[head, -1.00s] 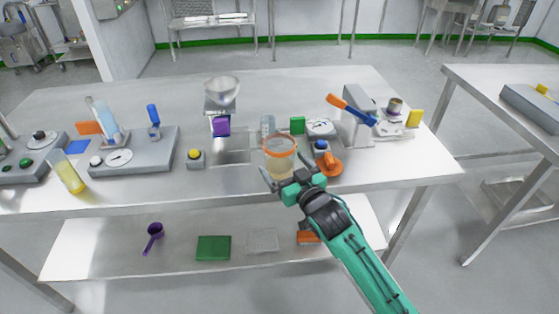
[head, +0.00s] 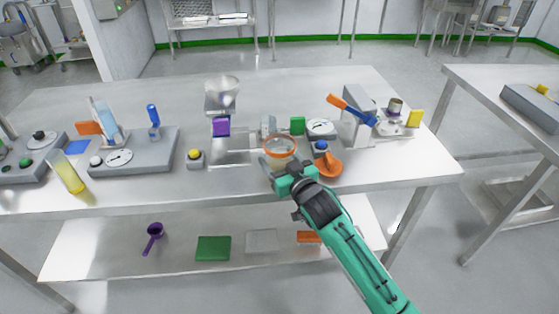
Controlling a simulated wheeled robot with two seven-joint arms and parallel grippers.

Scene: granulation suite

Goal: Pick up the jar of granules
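The jar of granules (head: 281,154) is a clear jar with an orange rim, near the front of the steel table. Its lower part is hidden behind my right gripper (head: 273,164), which is right up at its near side. One finger shows along the jar's left side; the other is hidden. I cannot tell whether the fingers are pressed on the jar or still apart from it. My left gripper is not in view.
An orange scoop (head: 328,167) and a blue-topped item (head: 321,148) stand close to the jar's right.

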